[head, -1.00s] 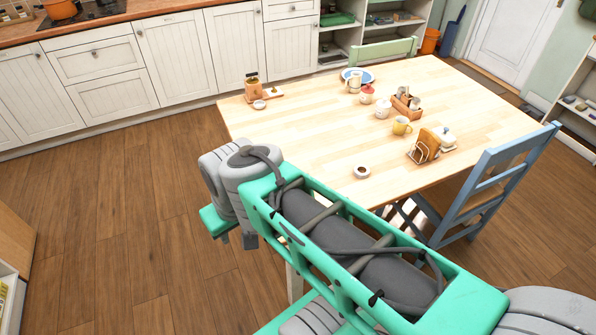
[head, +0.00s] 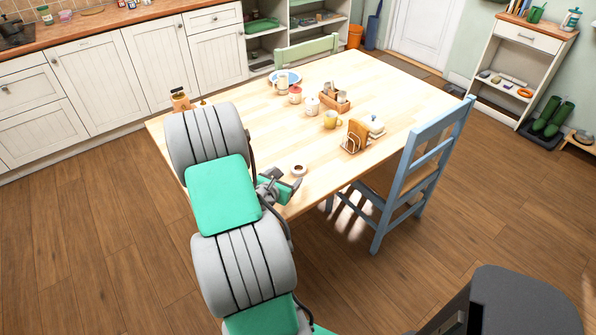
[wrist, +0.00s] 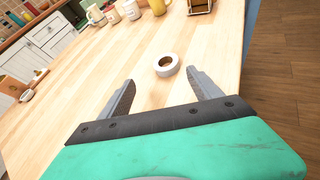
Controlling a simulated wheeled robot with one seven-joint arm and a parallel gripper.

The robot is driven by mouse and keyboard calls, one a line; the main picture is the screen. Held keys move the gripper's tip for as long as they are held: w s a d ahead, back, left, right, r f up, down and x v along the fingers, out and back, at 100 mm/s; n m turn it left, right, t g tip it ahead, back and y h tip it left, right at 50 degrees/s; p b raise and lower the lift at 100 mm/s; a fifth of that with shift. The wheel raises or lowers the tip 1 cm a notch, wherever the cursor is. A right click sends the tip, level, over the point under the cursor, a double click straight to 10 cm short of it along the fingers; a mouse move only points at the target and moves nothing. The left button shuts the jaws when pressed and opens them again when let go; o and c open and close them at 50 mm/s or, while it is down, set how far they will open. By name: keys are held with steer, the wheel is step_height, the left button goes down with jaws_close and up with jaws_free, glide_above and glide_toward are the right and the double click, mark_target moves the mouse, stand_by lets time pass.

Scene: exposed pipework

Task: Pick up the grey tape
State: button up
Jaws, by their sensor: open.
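The grey tape (wrist: 168,72) is a small pale roll with a brownish inside, lying flat on the wooden table. It also shows in the head view (head: 299,171), near the table's front edge. My gripper (wrist: 161,77) is open, its two grey fingers spread with nothing between them. In the wrist view the tape appears just beyond the fingertips, between them and nearer the right one. In the head view my gripper (head: 282,183) is just left of the tape, partly hidden by my arm.
The table (head: 400,95) holds a yellow mug (head: 331,119), a wooden toast rack (head: 356,135), a caddy (head: 336,98) and several jars farther back. A blue chair (head: 412,175) stands at the table's right side. The tabletop around the tape is clear.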

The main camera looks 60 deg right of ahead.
mark_target(300, 166)
steer(key=shift+s+d+f+n+h, duration=0.15)
steer(key=shift+s+d+f+n, duration=0.1)
steer(key=shift+s+d+n, duration=0.2)
steer(key=shift+s+d+f+n+h, duration=0.15)
steer(key=shift+s+d+f+n, duration=0.15)
steer(key=shift+d, duration=0.2)
steer(key=x, duration=0.6)
steer(key=shift+w+d+f+p, duration=0.1)
steer(key=shift+w+d+p, duration=0.15)
steer(key=shift+d+p, duration=0.15)
steer(key=c, duration=1.4)
steer(key=shift+c, duration=0.3)
